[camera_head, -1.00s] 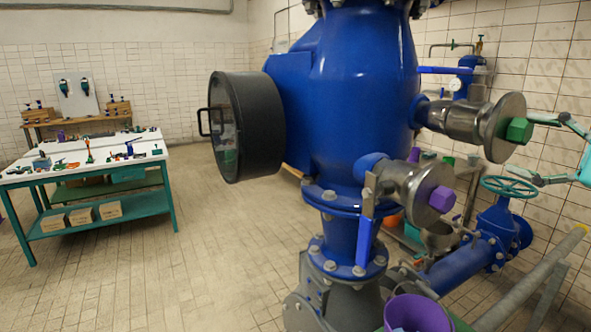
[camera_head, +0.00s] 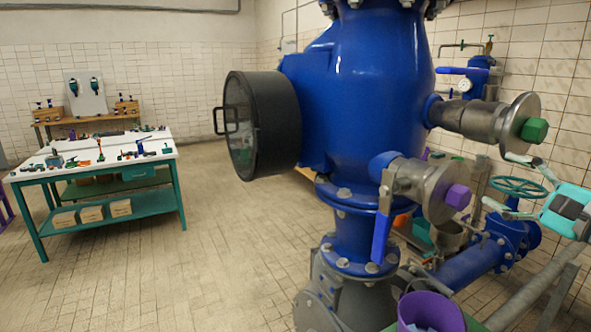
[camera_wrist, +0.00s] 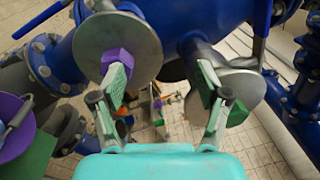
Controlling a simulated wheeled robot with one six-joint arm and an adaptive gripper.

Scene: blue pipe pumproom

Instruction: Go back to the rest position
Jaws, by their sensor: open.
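My gripper (camera_head: 499,180) is at the right of the head view, open and empty, its two fingers spread apart. It sits to the right of the purple hex plug (camera_head: 458,198) and below the green hex plug (camera_head: 535,130). Each plug is in a round steel flange on the blue pipework. In the wrist view my gripper (camera_wrist: 165,88) has the purple plug (camera_wrist: 116,59) behind its left finger and the green plug (camera_wrist: 203,86) behind its right finger. I cannot tell the gap, but no plug is between the fingers.
The large blue vessel (camera_head: 375,90) with a dark round hatch (camera_head: 273,125) fills the middle. A teal handwheel (camera_head: 518,187) and a grey rail (camera_head: 530,295) are close to my gripper. A purple bucket (camera_head: 430,312) stands low in front. A workbench (camera_head: 90,165) is left; the floor between is clear.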

